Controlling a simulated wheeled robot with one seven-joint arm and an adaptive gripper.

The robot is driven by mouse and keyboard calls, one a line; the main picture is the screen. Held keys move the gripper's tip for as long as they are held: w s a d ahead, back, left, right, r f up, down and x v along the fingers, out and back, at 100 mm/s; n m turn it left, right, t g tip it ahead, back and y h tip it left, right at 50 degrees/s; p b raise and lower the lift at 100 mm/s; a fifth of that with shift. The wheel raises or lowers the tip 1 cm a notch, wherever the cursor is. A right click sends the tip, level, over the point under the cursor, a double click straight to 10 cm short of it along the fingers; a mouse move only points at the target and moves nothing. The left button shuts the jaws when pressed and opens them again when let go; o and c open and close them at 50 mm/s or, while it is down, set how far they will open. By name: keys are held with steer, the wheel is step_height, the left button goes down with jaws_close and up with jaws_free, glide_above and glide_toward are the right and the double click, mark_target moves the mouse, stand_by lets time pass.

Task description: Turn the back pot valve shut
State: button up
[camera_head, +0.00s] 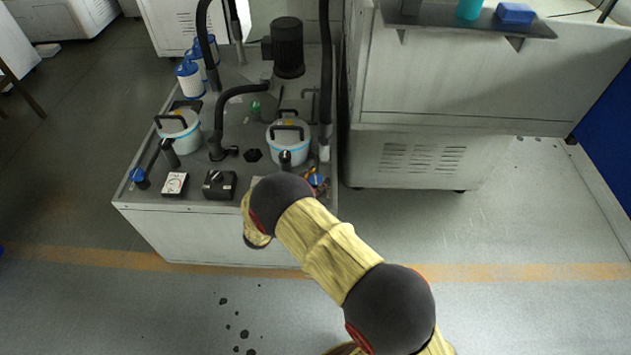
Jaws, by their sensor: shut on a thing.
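Two white pots with blue bands and black handles stand on the machine's grey top, a left pot (178,128) and a right pot (287,136). A blue valve handle (138,176) sits at the end of a dark pipe in front of the left pot. Small blue, red and yellow fittings (317,181) show beside my arm, in front of the right pot; I cannot tell their exact form or position. Which pot is the back one is not clear. My gripper is not visible; my arm's dark and yellow links hide the front right corner of the top.
A black motor (288,47) and thick black hoses (243,90) rise from the top. A gauge box (174,184) and a black box (219,184) sit near the front edge. A white cabinet (420,155) stands close on the right. The floor in front is clear.

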stand_by(0.4)
steer(key=o, duration=1.2)
steer(key=v, duration=1.2)
steer(key=shift+w, duration=0.1)
